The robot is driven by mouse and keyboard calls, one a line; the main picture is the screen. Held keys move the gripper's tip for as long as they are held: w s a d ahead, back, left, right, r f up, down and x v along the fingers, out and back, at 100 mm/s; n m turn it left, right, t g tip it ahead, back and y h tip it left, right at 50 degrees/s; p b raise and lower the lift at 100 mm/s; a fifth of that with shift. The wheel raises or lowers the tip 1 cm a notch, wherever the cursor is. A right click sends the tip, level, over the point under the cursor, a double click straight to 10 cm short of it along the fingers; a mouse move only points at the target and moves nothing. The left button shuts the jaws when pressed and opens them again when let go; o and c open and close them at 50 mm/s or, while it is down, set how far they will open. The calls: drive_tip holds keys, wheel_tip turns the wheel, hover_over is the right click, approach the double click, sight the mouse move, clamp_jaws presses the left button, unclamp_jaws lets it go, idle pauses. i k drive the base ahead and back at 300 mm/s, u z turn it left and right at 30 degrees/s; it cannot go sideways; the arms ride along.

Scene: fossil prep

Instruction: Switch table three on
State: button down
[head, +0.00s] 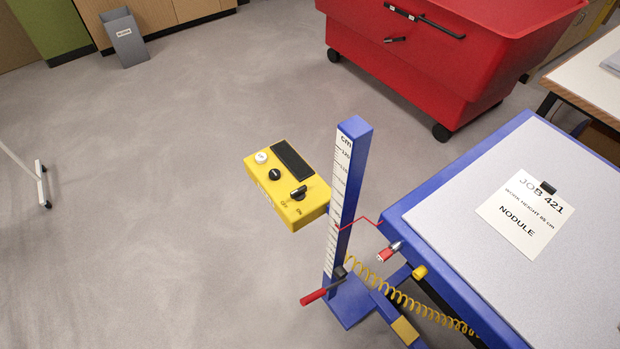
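A yellow control box (287,187) is mounted beside a blue upright post (348,180) with a cm scale. On its top are a black rotary switch (298,193) at the near right, a round black knob (275,174), a white button (261,157) and a dark panel (291,158). OFF and ON labels sit near the rotary switch; I cannot tell which one it points to. A blue-framed table (400,217) with a grey top stands to the right. No number three is readable on it. My gripper is not in view.
A card (525,214) on the table reads JOB 421, NODULE. A red handle (313,297) and yellow coiled cable (390,290) are low by the post. A red wheeled bin (430,60) stands behind. The floor (150,210) left of the box is mostly clear.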

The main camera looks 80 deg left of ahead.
sight(298, 195)
drive_tip(key=u, duration=0.15)
drive_tip(key=k, duration=0.15)
drive_tip(key=u, duration=2.8)
drive_tip(key=i, duration=0.55)
drive_tip(key=u, duration=0.15)
